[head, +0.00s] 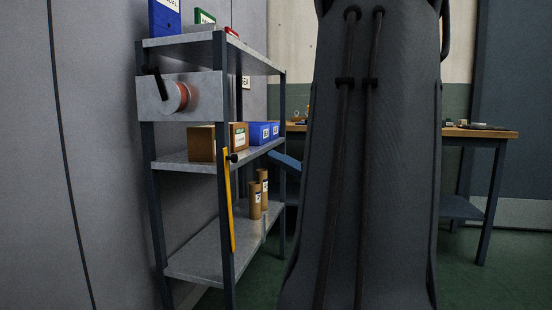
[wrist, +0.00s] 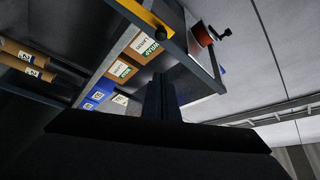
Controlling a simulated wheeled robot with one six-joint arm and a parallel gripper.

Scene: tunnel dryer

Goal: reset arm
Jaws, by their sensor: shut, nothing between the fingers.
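My gripper (wrist: 160,82) shows in the wrist view as a dark shape in the lower middle, with its fingers together and nothing between them. The metal shelf rack is behind it, seen tilted, and no contact can be made out. In the head view a large dark link of my arm (head: 365,160) stands upright right of centre and hides what is behind it. My gripper does not show in the head view.
A grey shelf rack (head: 190,158) stands left, holding brown boxes (head: 202,143), blue bins (head: 262,133) and cardboard tubes (head: 255,200). A red-and-grey reel (head: 177,97) and a yellow strip (head: 230,200) are on its front. A wooden-topped table (head: 480,133) stands right. Green floor (head: 480,285) is clear in front.

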